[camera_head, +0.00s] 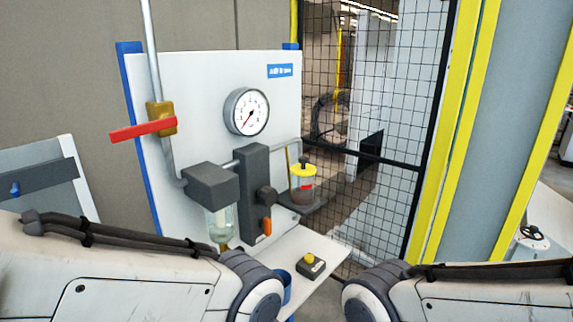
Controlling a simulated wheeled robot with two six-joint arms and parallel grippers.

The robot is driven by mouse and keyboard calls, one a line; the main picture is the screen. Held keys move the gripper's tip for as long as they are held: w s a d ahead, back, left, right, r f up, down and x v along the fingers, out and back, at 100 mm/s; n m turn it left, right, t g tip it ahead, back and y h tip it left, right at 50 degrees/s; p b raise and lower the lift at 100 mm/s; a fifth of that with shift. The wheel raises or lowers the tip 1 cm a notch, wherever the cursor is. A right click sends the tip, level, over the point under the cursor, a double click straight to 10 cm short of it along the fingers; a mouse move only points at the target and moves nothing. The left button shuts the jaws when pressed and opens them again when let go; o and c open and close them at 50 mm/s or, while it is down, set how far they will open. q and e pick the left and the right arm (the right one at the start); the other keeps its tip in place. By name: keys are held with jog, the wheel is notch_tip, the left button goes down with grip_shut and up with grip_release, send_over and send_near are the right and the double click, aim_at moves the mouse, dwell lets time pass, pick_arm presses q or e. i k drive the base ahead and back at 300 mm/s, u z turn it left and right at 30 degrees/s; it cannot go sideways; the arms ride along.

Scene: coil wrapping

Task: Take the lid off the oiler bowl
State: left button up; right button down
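The oiler bowl (303,193) is a small clear vessel with red in it. It stands upright on a dark bracket at the right side of the white panel. Its yellow lid (302,171), with a black knob on top, sits on the bowl. Both of my arms come in at the bottom, lower than the bowl and nearer to me. Neither gripper shows; the arms are seen only up to their dark, rounded joints.
The panel (285,100) carries a gauge (246,111), a red-handled valve (143,130), dark filter blocks (211,186) and a clear filter bowl (221,222). A white shelf (291,243) below holds a yellow-black box (310,265). A blue container (286,285) is partly hidden by my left arm. Mesh fencing (390,150) stands right.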

aim_at(302, 170)
jog(key=z, duration=1.65)
jog(key=i, duration=2.45)
jog(key=u, duration=2.5)
